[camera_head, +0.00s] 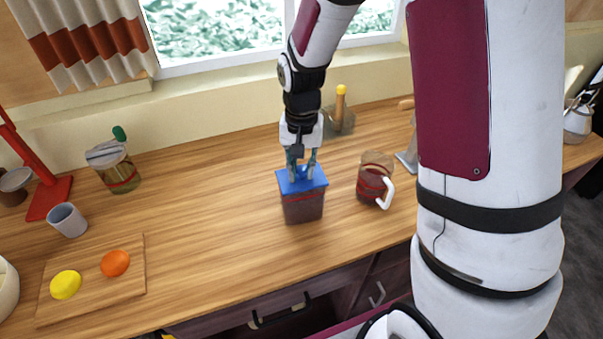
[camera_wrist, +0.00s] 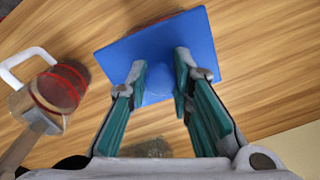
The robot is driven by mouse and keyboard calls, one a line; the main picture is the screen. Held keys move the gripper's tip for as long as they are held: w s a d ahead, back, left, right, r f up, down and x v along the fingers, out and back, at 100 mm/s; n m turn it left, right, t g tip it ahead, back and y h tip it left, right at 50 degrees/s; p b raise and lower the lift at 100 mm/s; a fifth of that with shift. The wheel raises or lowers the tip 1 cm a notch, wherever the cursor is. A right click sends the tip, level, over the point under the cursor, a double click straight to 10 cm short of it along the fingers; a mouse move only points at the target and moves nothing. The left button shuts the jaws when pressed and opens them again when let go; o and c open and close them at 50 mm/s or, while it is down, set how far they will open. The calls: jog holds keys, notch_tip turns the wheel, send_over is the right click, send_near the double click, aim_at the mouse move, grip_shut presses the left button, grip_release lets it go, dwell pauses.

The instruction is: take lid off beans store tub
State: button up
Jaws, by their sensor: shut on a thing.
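The beans store tub (camera_head: 303,208) is a dark, see-through box with a red line round it, upright on the wooden counter. Its blue lid (camera_head: 285,186) is on top; in the wrist view the lid (camera_wrist: 125,52) fills the upper middle as a blue square with a raised knob (camera_wrist: 157,88). My gripper (camera_head: 301,174) points straight down over the lid. Its fingers (camera_wrist: 160,82) are on either side of the knob and shut on it. The lid hides most of the tub in the wrist view.
A glass jug with a white handle (camera_head: 372,180) stands close right of the tub. A yellow-topped item (camera_head: 341,100) stands behind. A jar (camera_head: 115,168), grey cup (camera_head: 68,220) and board (camera_head: 130,288) with yellow and orange pieces are left. The counter between is clear.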

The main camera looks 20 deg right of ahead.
aim_at(301, 167)
jog(key=shift+r, duration=0.15)
jog(key=shift+w+r, duration=0.1)
jog(key=shift+r, duration=0.5)
notch_tip(301, 167, up, 2)
jog(key=shift+r+b, duration=0.1)
jog(key=shift+b, duration=0.4)
jog(key=s+d+r+b, duration=0.1)
jog(key=s+d, duration=0.8)
jog(key=d, duration=0.4)
jog(key=shift+r, duration=0.15)
jog(key=shift+s+b, duration=0.1)
jog(key=shift+b, duration=0.2)
